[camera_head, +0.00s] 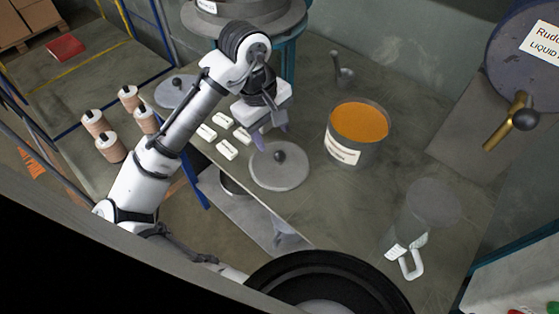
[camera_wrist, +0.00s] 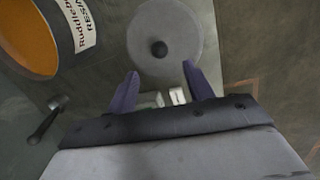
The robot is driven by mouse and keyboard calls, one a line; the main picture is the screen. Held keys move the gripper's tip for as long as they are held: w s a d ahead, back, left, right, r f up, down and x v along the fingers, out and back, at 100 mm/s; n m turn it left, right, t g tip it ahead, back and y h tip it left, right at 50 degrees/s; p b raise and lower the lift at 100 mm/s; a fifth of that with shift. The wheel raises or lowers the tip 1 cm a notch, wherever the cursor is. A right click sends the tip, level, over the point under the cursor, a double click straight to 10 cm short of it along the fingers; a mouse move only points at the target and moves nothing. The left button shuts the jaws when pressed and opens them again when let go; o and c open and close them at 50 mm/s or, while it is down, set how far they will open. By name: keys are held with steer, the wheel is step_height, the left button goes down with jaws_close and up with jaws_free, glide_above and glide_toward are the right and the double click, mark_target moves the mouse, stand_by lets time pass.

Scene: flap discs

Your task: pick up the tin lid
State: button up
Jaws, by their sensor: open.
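The grey round tin lid (camera_head: 270,179) with a dark knob lies flat on the bench, near its left edge. In the wrist view the lid (camera_wrist: 183,28) is at the top centre. An open tin (camera_head: 344,152) with orange contents and a white label stands to its right; it also shows in the wrist view (camera_wrist: 78,28). My gripper (camera_head: 262,136) is open and empty, just behind the lid. In the wrist view its two purple fingers (camera_wrist: 160,80) point at the lid, apart from its knob. The lid's knob is unobstructed there.
Several white blocks (camera_head: 227,149) lie left of the lid. A second knobbed disc (camera_head: 177,91) lies further left. A small grey tool (camera_head: 343,73) stands behind the tin. A clear jug (camera_head: 430,205) is at the front right. The bench between tin and jug is clear.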

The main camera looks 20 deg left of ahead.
steer(key=shift+w+d+f+p, duration=0.1)
steer(key=shift+d+f+p, duration=0.15)
steer(key=shift+f, duration=1)
steer(key=shift+w+d+f+p, duration=0.1)
steer(key=shift+d+f+p, duration=0.15)
steer(key=shift+f, duration=0.95)
steer(key=shift+d+f+p, duration=0.15)
steer(key=shift+d+f, duration=0.15)
steer(key=shift+f, duration=0.95)
steer(key=c, duration=1.1)
